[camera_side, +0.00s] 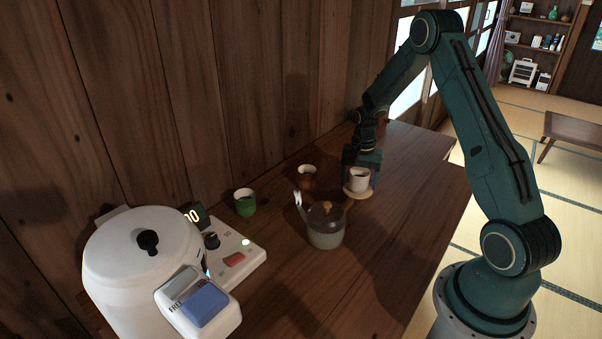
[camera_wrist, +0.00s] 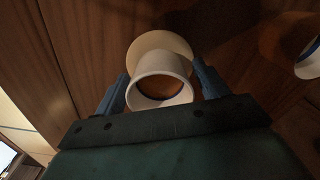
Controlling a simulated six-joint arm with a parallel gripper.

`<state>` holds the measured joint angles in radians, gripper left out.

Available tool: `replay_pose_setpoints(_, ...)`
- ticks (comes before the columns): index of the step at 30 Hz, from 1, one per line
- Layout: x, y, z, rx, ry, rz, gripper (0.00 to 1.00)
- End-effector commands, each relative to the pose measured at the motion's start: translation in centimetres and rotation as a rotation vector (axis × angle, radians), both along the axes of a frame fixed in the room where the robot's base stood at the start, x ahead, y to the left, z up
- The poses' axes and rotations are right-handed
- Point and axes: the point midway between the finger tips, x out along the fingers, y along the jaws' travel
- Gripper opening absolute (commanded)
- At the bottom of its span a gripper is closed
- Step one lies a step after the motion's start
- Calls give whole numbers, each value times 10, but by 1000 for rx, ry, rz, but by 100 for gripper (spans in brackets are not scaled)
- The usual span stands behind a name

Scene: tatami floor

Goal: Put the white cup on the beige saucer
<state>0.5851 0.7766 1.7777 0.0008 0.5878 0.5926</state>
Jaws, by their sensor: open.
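The white cup (camera_side: 359,181) stands upright over the beige saucer (camera_side: 357,194) on the wooden table and appears to rest on it. In the wrist view I look down into the cup (camera_wrist: 160,92), and the saucer (camera_wrist: 160,42) shows beyond its far side. My gripper (camera_side: 360,172) is low at the cup. In the wrist view its two fingers (camera_wrist: 161,84) are apart, one on each side of the cup, with small gaps visible. The cup hides part of the saucer, so their exact contact is not fully visible.
A grey teapot (camera_side: 325,227) stands left of the saucer in the side view. A brown cup (camera_side: 307,176) and a green cup (camera_side: 245,204) stand near the wooden wall. A white rice cooker (camera_side: 140,255) fills the near left. The table right of the saucer is clear.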

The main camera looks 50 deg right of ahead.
Motion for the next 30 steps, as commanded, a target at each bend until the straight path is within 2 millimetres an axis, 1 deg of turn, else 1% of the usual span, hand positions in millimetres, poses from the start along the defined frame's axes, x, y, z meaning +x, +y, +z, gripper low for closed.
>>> replay_pose_setpoints(5, 0, 0, 2, -1, -1, 0, 73)
replay_pose_setpoints(11, 1, 0, 16, -1, -2, 0, 73)
replay_pose_setpoints(17, 1, -1, 43, -2, -3, 0, 73)
replay_pose_setpoints(24, 1, 0, 82, -2, -3, 0, 73)
replay_pose_setpoints(30, 1, 0, 109, -2, -3, 0, 73)
